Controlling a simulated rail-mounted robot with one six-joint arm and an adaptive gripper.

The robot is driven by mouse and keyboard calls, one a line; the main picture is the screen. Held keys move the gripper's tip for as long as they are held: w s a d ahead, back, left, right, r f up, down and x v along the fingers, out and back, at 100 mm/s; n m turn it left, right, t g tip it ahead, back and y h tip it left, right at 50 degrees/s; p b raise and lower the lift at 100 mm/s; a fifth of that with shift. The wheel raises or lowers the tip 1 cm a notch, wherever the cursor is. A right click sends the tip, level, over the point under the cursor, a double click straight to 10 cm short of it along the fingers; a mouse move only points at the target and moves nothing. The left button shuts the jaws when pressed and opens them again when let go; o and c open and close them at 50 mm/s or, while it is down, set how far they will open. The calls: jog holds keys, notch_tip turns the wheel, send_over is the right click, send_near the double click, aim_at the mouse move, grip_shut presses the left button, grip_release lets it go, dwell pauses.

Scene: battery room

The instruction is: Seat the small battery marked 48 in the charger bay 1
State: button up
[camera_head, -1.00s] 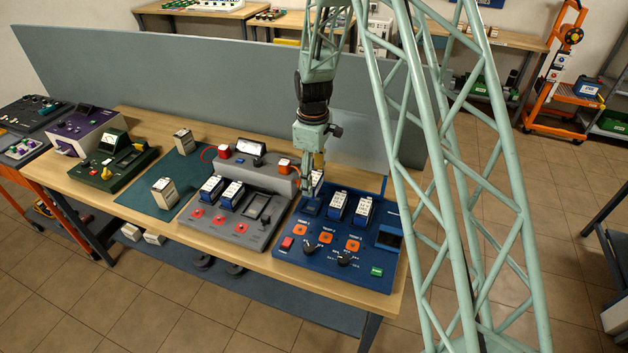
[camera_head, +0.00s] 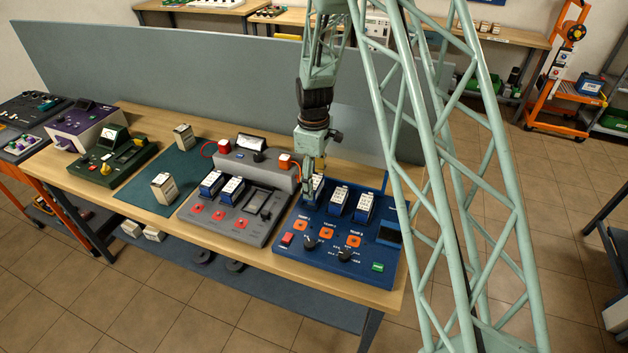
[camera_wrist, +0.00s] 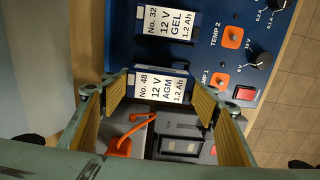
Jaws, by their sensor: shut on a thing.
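The battery marked No. 48 (camera_wrist: 162,87) has a white top label reading 12 V AGM 1.2 Ah. My gripper (camera_wrist: 160,98) is shut on it, one yellow-padded finger at each end. In the head view my gripper (camera_head: 311,178) points down over the left bay of the blue charger (camera_head: 292,256), and the battery (camera_head: 316,189) is partly hidden by the fingers. It stands upright at bay 1, in line with TEMP 1. I cannot tell whether its base touches the bay floor.
The battery marked No. 32 (camera_wrist: 168,22) sits in the neighbouring bay, with another blue battery (camera_head: 365,206) beyond it. A grey charger (camera_head: 235,226) with two blue batteries stands to the left. Two beige batteries (camera_head: 164,187) stand on the green mat (camera_head: 140,190).

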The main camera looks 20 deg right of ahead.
jog(key=shift+f, duration=0.9)
jog(key=shift+f+b, duration=0.65)
jog(key=shift+b, duration=0.4)
dwell(2.0)
jog(key=o, duration=0.9)
jog(key=shift+r, duration=0.15)
jog(key=shift+r+p, duration=2.1)
jog(key=shift+r, duration=3.25)
jog(key=shift+r, duration=0.1)
